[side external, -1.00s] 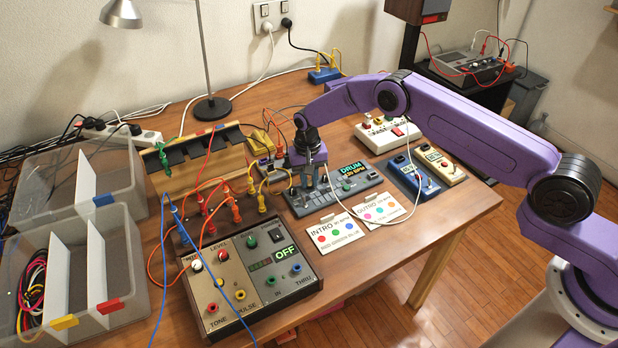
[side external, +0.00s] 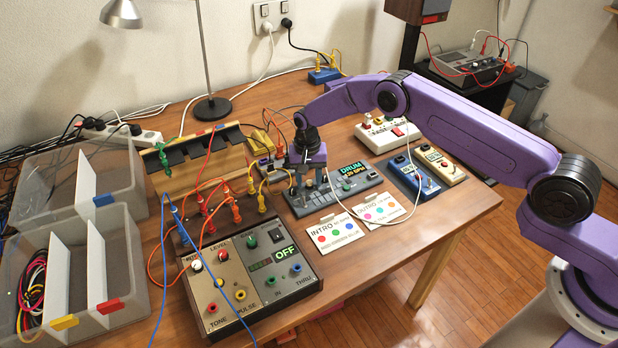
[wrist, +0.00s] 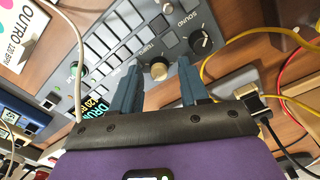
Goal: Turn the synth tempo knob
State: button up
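The grey drum synth (side external: 352,193) lies flat on the wooden table, with a lit display reading DRUM and a BPM figure partly hidden. My gripper (side external: 308,184) is over its left end, pointing down. In the wrist view, the gold tempo knob (wrist: 159,68), labelled TEMPO, lies between my two blue-grey fingertips (wrist: 160,67). The fingers are apart, with a visible gap to the knob on both sides. I cannot tell how far down beside it they reach. A dark sound knob (wrist: 201,40) sits just to the right.
Effect pedals (side external: 413,178) are to the right. A patched synth box (side external: 205,290) showing OFF is at front left.

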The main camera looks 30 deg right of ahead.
aim_at(307, 182)
jog(key=shift+r, duration=0.1)
notch_tip(307, 182, up, 17)
jog(key=shift+a, duration=0.2)
dwell(0.6)
jog(key=shift+w+r, duration=0.1)
